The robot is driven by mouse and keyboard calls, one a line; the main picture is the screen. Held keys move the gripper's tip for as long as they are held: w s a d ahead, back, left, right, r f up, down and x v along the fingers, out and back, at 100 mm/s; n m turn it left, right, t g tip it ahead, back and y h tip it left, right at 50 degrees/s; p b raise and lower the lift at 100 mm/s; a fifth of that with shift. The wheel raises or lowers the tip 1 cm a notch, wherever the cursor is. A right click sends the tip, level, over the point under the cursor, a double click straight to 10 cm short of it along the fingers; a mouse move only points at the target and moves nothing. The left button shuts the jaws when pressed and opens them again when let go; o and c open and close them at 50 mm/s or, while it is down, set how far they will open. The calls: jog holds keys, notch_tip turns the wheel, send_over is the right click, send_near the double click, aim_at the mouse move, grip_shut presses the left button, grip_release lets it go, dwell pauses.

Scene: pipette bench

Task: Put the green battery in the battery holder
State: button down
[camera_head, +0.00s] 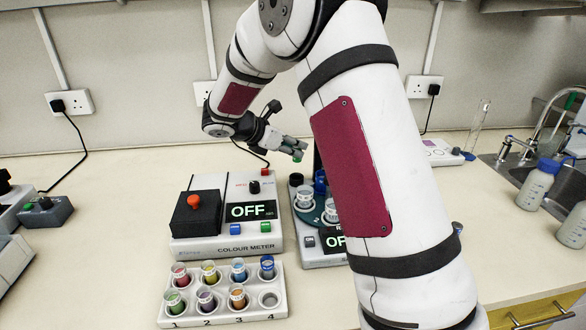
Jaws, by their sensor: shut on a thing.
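My gripper (294,147) is above the back of the bench, to the upper right of the colour meter, with its fingers pointing right. It is shut on the green battery (297,156). Only a small green part shows at the fingertips, and the fingers hide the rest. I cannot make out a battery holder for certain; my arm covers part of the bench on the right.
The colour meter (222,246) reads OFF. In front is a white rack (243,315) of several coloured vials. A second device (312,258) with a round carousel is partly behind my arm. Bottles (538,184) and a sink (517,170) are at right.

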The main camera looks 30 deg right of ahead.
jog(key=shift+f, duration=3.3)
jog(key=shift+f, duration=0.1)
jog(key=c, duration=1.4)
grip_release()
jog(key=shift+c, duration=0.2)
